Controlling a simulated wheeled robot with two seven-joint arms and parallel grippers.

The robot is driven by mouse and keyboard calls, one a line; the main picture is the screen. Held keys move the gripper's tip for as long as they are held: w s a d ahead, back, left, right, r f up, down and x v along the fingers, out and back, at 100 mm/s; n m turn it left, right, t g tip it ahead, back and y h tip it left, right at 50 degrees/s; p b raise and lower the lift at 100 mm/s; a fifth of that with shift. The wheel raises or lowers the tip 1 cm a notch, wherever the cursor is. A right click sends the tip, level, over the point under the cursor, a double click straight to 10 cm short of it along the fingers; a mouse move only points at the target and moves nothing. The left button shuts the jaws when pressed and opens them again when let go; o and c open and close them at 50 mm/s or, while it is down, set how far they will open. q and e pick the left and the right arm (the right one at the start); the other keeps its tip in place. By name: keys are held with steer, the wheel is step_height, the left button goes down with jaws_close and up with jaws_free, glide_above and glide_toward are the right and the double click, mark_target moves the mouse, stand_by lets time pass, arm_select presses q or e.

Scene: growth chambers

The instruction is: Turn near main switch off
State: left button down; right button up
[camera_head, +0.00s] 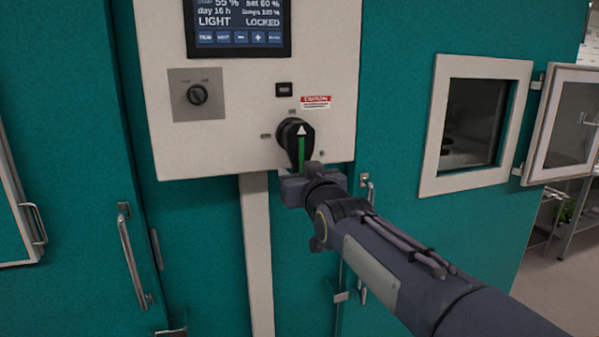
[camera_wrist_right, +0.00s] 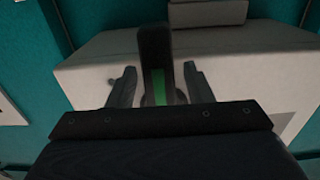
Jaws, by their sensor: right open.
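The main switch (camera_head: 297,140) is a black rotary knob with a green stripe and a white arrow pointing up, low on the right side of the white control panel (camera_head: 230,150). My right gripper (camera_head: 303,172) is just below and in front of it in the head view. In the right wrist view the switch handle (camera_wrist_right: 155,62) stands upright between the two open fingers (camera_wrist_right: 155,85), with a gap at each side. Whether the fingers touch it is hidden in the head view. My left gripper is not in view.
A small knob (camera_head: 197,94) on a grey plate and a display (camera_head: 238,24) are on the same panel. A door handle (camera_head: 133,262) is at the lower left. An open window hatch (camera_head: 563,122) sticks out at the right.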

steer(key=shift+c, duration=0.3)
jaws_close()
